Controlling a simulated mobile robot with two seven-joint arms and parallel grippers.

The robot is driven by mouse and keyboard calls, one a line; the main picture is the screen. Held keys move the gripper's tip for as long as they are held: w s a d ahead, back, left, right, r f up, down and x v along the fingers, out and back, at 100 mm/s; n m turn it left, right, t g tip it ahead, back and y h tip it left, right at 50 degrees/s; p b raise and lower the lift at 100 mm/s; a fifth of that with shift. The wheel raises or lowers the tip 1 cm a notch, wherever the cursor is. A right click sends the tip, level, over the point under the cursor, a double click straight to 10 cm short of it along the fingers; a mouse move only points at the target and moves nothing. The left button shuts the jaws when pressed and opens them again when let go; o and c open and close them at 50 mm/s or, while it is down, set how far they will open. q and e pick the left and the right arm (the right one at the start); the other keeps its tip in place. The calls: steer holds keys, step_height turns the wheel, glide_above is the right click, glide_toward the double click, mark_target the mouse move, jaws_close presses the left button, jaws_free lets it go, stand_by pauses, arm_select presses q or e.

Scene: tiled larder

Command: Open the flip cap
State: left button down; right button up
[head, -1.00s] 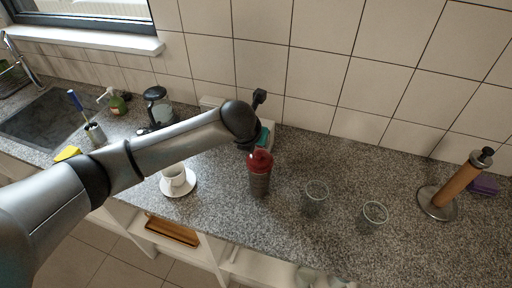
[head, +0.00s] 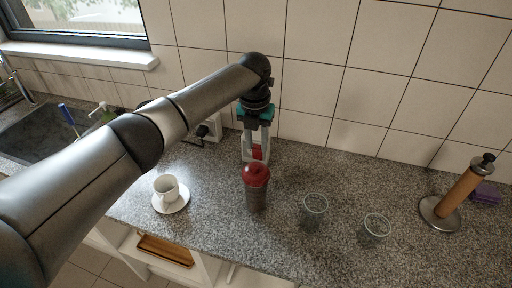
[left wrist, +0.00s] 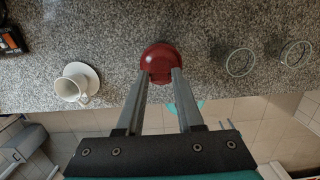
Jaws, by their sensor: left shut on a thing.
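A dark, see-through bottle (head: 257,199) with a red top (head: 256,173) stands upright on the granite counter. The red top is also in the left wrist view (left wrist: 160,57), seen from above. My left gripper (head: 256,153) points down just behind the bottle, its fingers closed on a small red part, the flip cap (head: 257,152). In the left wrist view the fingertips (left wrist: 160,76) sit either side of this red part. Whether the cap is raised from the top is hard to tell. My right gripper is in neither view.
A white cup (head: 167,187) on a saucer (head: 172,204) stands left of the bottle. Two clear glasses (head: 313,211) (head: 375,229) stand to the right. The tiled wall is close behind.

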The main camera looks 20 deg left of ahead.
arm_select(q)
steer(key=shift+w+f+g+b, duration=0.1)
steer(key=shift+w+g+b, duration=0.65)
steer(key=shift+b, duration=1.05)
steer(key=shift+s, duration=0.2)
steer(key=c, duration=0.7)
jaws_free()
